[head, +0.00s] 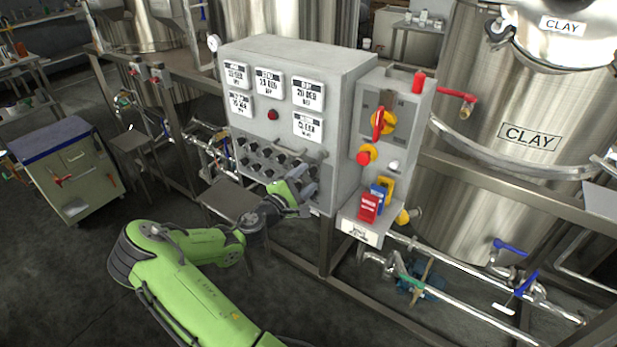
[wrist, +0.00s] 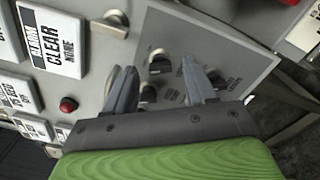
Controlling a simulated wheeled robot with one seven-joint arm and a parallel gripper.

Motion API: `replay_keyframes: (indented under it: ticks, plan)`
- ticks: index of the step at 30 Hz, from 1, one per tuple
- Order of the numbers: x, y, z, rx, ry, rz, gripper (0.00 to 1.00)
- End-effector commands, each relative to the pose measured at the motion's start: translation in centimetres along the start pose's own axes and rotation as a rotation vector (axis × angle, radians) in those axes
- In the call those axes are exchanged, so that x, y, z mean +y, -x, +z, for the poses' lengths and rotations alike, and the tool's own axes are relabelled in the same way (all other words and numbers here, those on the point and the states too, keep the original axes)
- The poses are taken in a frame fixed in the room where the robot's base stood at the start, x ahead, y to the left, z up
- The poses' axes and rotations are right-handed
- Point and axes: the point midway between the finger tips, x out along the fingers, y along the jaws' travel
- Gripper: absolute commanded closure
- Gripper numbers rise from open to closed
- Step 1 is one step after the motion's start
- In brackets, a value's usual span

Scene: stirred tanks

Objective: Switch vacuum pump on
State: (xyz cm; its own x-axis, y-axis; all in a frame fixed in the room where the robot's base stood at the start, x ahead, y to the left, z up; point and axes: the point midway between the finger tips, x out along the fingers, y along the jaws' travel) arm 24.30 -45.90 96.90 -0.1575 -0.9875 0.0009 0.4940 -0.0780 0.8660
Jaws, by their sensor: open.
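The grey control panel (head: 345,70) carries several black rotary knobs (head: 250,163) on its lower front, and their labels are too small to read. My gripper (head: 303,187) is at the lower right of this knob field. In the wrist view my gripper (wrist: 158,65) is open, with its two grey fingers spread and pointing at the panel. One black knob (wrist: 160,62) shows between the fingertips, and a second knob (wrist: 148,94) sits nearer the left finger. I cannot tell which knob is the vacuum pump switch, or whether a finger touches any knob.
Display plates (head: 308,94) and a red lamp (head: 273,115) are above the knobs. A handle bar (wrist: 110,27) projects beside them. A red-and-yellow switch (head: 381,122) and hanging tags (head: 369,207) are on the panel's side. A steel tank (head: 480,190) stands right; a tool cabinet (head: 75,175) stands left.

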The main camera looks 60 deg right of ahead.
Motion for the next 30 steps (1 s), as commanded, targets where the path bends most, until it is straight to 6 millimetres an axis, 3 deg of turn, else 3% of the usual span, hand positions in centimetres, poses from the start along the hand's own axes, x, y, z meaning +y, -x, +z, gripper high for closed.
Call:
replay_keyframes:
  ticks: [4, 13, 24, 30]
  plan:
    - [0.0, -1.8, -0.1, 0.001, -0.001, -0.001, 0.45]
    - [0.0, -2.1, -0.1, 0.002, 0.001, -0.001, 0.46]
    - [0.0, -2.1, -0.1, 0.001, 0.000, -0.002, 1.00]
    - [-0.1, -2.1, -0.1, 0.001, -0.016, -0.002, 1.00]
